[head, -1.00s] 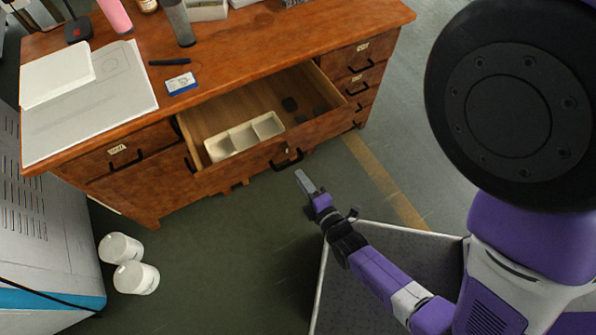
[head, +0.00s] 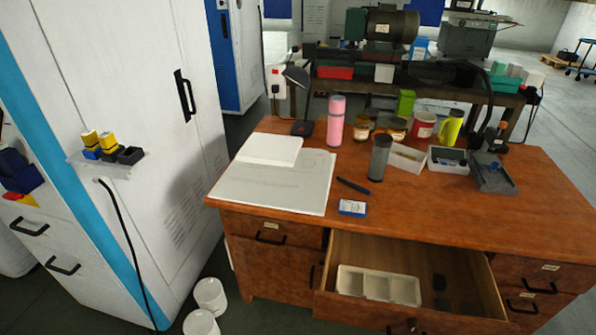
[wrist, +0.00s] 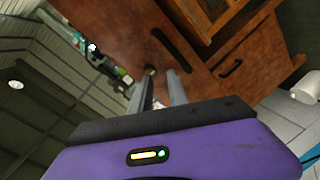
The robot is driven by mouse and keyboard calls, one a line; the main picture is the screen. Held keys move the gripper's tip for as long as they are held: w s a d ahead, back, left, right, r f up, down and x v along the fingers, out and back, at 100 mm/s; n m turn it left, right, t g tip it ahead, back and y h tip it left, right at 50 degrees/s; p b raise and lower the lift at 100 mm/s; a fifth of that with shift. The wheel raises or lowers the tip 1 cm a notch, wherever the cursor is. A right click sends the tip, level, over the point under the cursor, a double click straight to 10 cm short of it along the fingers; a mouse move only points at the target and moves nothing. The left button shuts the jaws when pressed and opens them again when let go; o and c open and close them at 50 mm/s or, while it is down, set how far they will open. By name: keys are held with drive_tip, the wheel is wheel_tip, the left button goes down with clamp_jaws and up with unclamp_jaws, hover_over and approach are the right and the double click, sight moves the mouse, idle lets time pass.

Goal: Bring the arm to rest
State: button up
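My gripper (wrist: 161,85) shows only in the wrist view. Its two pale fingers are parallel with a clear gap between them, and I see nothing held there. Beyond the fingertips is the brown wooden front of the desk (wrist: 228,75), with black handles, seen tilted. I cannot tell how far the fingertips are from the wood. My arm is not in the head view now.
The wooden desk (head: 420,218) has an open drawer (head: 455,270) with a white divided tray (head: 378,287). Paper, bottles and small boxes stand on top. A tall white cabinet (head: 150,120) and two white tubs (head: 210,295) are at left.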

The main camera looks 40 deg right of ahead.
drive_tip(key=s+a+r+m+t+y, duration=0.1)
drive_tip(key=s+a+r+t+y, duration=0.1)
drive_tip(key=a+r+y, duration=0.4)
drive_tip(key=s+a+r+m+t+y, duration=0.1)
drive_tip(key=a+r+y, duration=0.4)
drive_tip(key=a+r, duration=0.8)
drive_tip(key=shift+s+a+r+t+y, duration=0.4)
drive_tip(key=shift+r+t, duration=0.2)
drive_tip(key=shift+r, duration=2.15)
